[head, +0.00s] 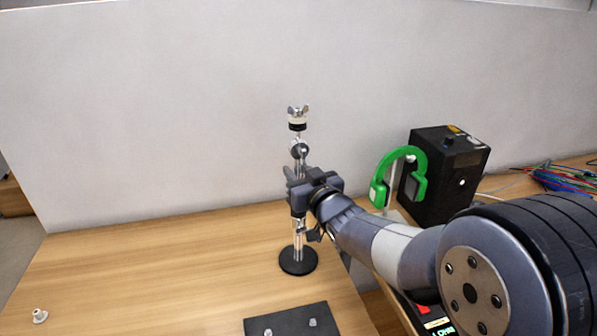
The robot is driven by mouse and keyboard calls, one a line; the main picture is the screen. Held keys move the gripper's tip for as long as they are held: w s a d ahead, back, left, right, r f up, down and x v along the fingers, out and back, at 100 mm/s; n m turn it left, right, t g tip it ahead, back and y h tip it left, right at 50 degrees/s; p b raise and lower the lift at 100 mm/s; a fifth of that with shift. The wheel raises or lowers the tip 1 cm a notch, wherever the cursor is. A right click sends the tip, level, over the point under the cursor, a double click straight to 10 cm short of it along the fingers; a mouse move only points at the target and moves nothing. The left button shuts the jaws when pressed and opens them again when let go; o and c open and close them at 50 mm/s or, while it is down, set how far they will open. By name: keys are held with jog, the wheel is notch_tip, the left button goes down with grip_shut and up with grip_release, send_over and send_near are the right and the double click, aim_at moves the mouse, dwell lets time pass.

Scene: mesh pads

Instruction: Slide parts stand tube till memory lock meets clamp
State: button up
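The parts stand (298,262) is upright on the wooden table, with a round black base and a chrome tube (298,244) rising from it. At its top are a white and black felt-like piece and a wing nut (298,113). A round metal fitting (299,151) sits on the tube below that. My gripper (293,186) is at the middle of the stand, its fingers at the tube. Gripper and wrist hide much of that stretch, so I cannot tell whether the fingers are closed on it. A small fitting shows just below the gripper; memory lock and clamp are hard to tell apart.
A black box (440,175) and green headphones (400,160) on a stand are at the right. Coloured cables (560,178) lie farther right. A dark pad (291,322) with small metal pieces is in front; a small white piece (40,315) is front left. The table's left side is mostly clear.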

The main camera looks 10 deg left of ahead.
jog(key=shift+o, duration=0.9)
jog(key=shift+r, duration=0.1)
jog(key=shift+s+d, duration=0.1)
jog(key=b+v, duration=0.1)
jog(key=v, duration=0.9)
jog(key=shift+s+d+b, duration=0.15)
jog(key=shift+s+b, duration=0.05)
jog(key=shift+b, duration=0.1)
jog(key=p+x, duration=0.1)
jog(key=x, duration=0.9)
jog(key=shift+w+a+p, duration=0.25)
jog(key=shift+w+p, duration=0.05)
jog(key=shift+p, duration=0.05)
jog(key=shift+r, duration=0.35)
jog(key=shift+f, duration=0.1)
